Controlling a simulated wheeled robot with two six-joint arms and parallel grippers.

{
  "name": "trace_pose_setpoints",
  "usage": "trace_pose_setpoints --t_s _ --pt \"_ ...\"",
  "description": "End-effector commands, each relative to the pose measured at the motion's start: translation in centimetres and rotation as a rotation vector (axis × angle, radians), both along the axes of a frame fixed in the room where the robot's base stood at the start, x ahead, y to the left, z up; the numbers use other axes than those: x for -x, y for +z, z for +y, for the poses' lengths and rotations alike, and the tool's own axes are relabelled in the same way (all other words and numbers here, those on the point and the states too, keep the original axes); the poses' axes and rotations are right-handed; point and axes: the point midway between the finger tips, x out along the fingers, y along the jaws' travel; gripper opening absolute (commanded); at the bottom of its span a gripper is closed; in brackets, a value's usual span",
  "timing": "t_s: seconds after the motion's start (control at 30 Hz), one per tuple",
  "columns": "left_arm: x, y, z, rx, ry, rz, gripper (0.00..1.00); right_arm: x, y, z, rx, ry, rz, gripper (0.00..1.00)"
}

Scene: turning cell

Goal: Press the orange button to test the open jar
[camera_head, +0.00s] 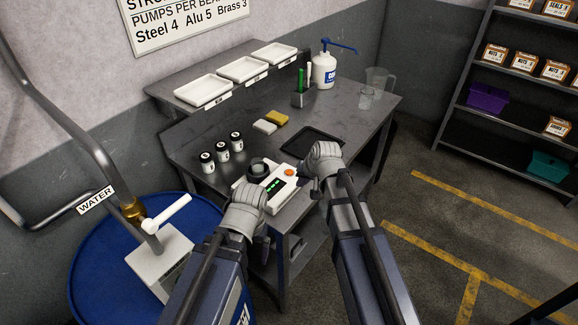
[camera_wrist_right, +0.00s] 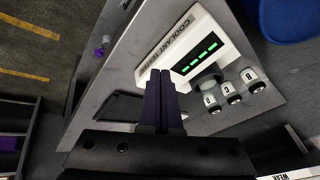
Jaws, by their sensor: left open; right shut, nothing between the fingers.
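The white coolant tester (camera_head: 280,192) sits at the bench's front edge, its display lit with several green bars; it also shows in the right wrist view (camera_wrist_right: 205,35). The orange button (camera_head: 289,172) is on its right part; I cannot see it in the wrist view. A dark round piece (camera_head: 258,168) stands at the tester's left end; I cannot tell whether it is the open jar. My right gripper (camera_wrist_right: 160,75) is shut and empty, over the tester's edge, close beside the button; contact cannot be told. My left gripper (camera_head: 246,192) is open at the tester's front left, fingers largely hidden.
Three black-lidded jars (camera_head: 222,149) stand left of the tester. A black tray (camera_head: 308,142), yellow sponge (camera_head: 277,117) and white pad (camera_head: 264,127) lie behind. White trays (camera_head: 243,69) line the raised shelf.

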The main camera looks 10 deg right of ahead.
Motion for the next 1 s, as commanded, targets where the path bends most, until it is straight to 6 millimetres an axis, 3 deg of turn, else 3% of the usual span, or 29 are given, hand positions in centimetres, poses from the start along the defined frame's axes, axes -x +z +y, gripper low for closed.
trace_pose_setpoints --t_s 0.03,0.2,0.4,0.6,1.0 --pt "0.0 0.3 0.0 0.000 0.000 0.000 0.89 -2.3 0.8 0.3 -0.031 -0.024 -0.035 0.00" --pt "0.0 0.5 0.0 0.000 0.000 0.000 0.89 -7.3 2.6 1.3 -0.128 -0.099 -0.141 0.00" --pt "0.0 0.6 0.0 0.000 0.000 0.000 0.89 -10.8 4.2 2.2 -0.206 -0.156 -0.219 0.00" --pt "0.0 0.6 0.0 0.000 0.000 0.000 0.89 -12.0 4.8 2.4 -0.236 -0.177 -0.247 0.00" --pt "0.0 0.4 0.0 0.000 0.000 0.000 0.89 -12.0 4.7 2.5 -0.236 -0.178 -0.247 0.00"
